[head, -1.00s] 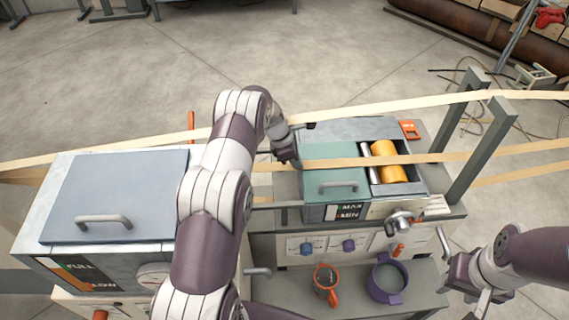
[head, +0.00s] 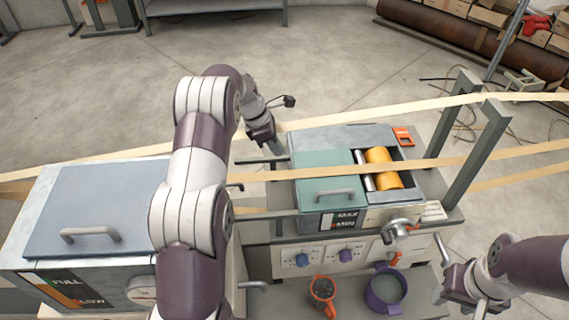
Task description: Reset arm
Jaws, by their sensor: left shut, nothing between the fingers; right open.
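My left arm reaches up from the bottom across the middle of the head view. My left gripper (head: 275,148) is shut and empty, just beyond the back left corner of the green-lidded box (head: 325,172); whether it touches the box I cannot tell. My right gripper (head: 440,292) is at the lower right, open and empty, beside the right end of the front shelf. Its fingers show only partly.
A blue-grey lidded box (head: 95,205) stands at left. Tan strips (head: 450,162) run across the machine past grey posts (head: 478,150). A yellow roller (head: 382,167) sits beside the green lid (head: 325,172). An orange mug (head: 322,290) and purple pot (head: 386,290) stand on the front shelf.

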